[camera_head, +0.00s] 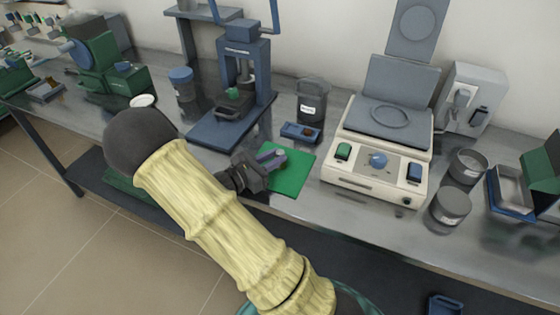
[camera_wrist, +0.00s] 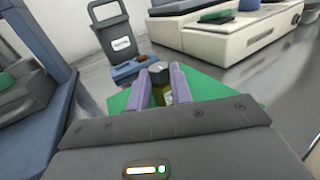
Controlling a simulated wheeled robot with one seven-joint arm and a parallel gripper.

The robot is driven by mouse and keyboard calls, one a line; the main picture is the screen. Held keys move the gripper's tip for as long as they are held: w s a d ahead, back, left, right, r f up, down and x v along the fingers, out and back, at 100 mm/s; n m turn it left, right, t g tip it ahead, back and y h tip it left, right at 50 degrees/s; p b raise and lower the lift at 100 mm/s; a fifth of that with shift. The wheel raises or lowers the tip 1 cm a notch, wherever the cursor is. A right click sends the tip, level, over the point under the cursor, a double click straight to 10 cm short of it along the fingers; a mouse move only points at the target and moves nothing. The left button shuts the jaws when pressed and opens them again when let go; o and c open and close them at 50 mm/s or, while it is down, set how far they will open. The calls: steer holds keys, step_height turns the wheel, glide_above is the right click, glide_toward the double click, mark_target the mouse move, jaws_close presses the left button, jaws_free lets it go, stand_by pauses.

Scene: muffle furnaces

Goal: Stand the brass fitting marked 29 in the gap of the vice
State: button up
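My gripper (camera_head: 272,158) is low over the green mat (camera_head: 295,180). In the wrist view its two purple fingers (camera_wrist: 160,88) are on either side of a small brass fitting (camera_wrist: 158,86) with a dark grey top and a pale label. The fitting fills the gap between the fingers, so they look shut on it. Its number is too small to read, and its foot is hidden by the gripper. A low blue block with a round brown part (camera_head: 301,131) lies just behind the mat and may be the vice; its gap cannot be made out.
A blue press (camera_head: 240,75) stands left of the mat. A labelled grey bin (camera_head: 311,98) stands behind the blue block. A cream hotplate unit (camera_head: 375,180) is close on the right, with grey tubs (camera_head: 449,207) beyond it. The bench front edge is near.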

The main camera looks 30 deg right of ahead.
jaws_close()
steer(key=shift+r, duration=0.1)
step_height(320, 180, up, 10)
steer(key=p, duration=0.2)
steer(key=shift+w+a+p, duration=0.1)
steer(key=shift+p, duration=0.2)
stand_by(0.3)
